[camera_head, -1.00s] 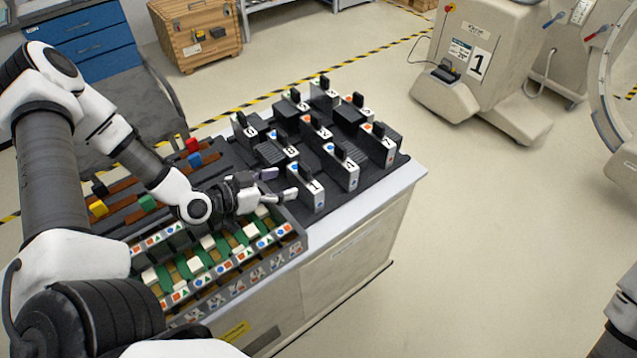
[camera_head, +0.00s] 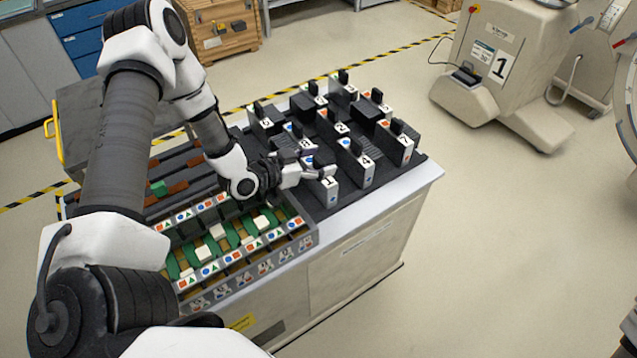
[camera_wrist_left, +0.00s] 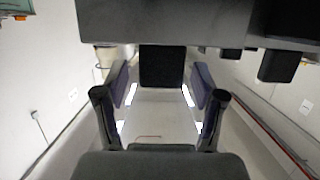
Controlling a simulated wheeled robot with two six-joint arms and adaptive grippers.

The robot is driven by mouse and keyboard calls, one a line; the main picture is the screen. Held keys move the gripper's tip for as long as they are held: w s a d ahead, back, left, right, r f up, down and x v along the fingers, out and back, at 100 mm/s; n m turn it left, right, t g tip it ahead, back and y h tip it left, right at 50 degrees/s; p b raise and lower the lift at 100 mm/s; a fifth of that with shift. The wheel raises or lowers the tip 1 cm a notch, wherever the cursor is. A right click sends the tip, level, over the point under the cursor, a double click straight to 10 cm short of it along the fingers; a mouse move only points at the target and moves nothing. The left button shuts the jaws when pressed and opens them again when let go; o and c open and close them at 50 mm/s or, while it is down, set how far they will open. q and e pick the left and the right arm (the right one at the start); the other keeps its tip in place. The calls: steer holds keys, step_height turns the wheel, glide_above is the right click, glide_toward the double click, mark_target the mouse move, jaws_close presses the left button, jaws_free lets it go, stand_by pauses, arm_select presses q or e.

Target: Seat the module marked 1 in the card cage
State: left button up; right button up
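The module marked 1 (camera_head: 327,192) stands upright in the front row of the dark module rack, its white numbered face towards the front right. My left gripper (camera_head: 316,161) is at its top, with open fingers on either side of the black handle. In the left wrist view a dark block, seemingly that handle (camera_wrist_left: 162,66), lies between the two fingers with a gap on each side. The card cage (camera_head: 286,262) is left of the rack, with green guides, white blocks and symbol labels along its edges. My right gripper is not in view.
Several other numbered modules, such as 4 (camera_head: 358,167) and 7 (camera_head: 403,146), stand close behind and to the right of module 1. Dark trays with coloured blocks (camera_head: 158,188) lie behind the cage. The floor right of the cart is clear.

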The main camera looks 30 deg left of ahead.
arm_select(q)
steer(key=shift+w, duration=0.1)
jaws_close()
